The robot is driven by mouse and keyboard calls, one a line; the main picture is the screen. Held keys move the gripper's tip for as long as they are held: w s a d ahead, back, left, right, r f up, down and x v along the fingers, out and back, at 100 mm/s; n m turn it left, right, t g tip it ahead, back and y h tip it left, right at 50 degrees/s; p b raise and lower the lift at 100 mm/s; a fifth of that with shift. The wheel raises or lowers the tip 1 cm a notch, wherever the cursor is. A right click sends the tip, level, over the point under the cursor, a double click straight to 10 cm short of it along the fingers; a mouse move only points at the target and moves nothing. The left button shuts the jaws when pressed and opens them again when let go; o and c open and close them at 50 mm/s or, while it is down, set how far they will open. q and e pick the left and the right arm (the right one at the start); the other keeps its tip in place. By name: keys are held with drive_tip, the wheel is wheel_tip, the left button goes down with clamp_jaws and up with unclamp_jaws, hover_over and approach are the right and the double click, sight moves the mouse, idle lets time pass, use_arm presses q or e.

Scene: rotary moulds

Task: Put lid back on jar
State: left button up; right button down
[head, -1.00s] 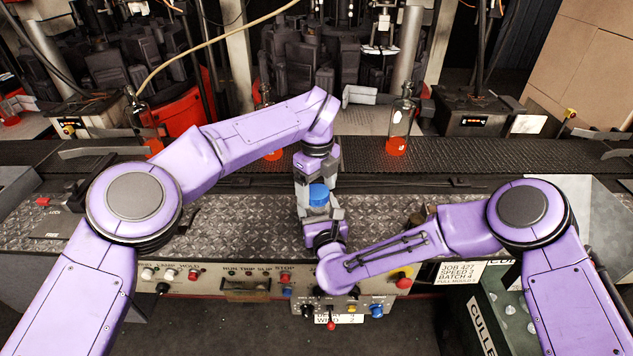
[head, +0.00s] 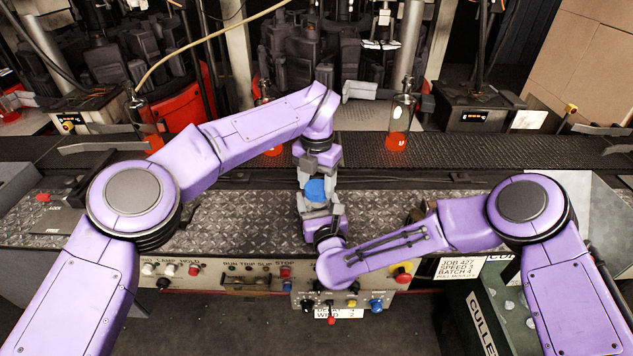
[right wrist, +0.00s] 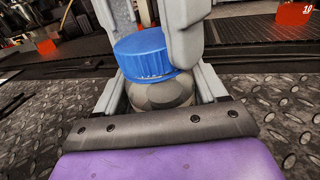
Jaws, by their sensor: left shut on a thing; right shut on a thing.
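The blue lid (head: 315,190) is between the fingers of my left gripper (head: 318,184), which reaches down from above and is shut on it. In the right wrist view the lid (right wrist: 145,55) sits at the top of the grey jar (right wrist: 165,93), close to level. I cannot tell whether it is fully seated. My right gripper (right wrist: 160,92) is shut around the jar's body from the front, and the jar stands about upright. The left gripper's fingers (right wrist: 152,22) come down on both sides of the lid. In the head view most of the jar is hidden by the grippers.
Below is a patterned metal plate (head: 225,220). Behind runs a dark conveyor (head: 470,150) with a bottle glowing orange at its base (head: 398,125). A control panel (head: 215,275) is in front. A green cullet bin (head: 490,305) stands at right.

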use_arm(q)
drive_tip(key=o, duration=1.3)
drive_tip(key=shift+c, duration=0.2)
wheel_tip(320, 180, up, 12)
use_arm(e)
unclamp_jaws()
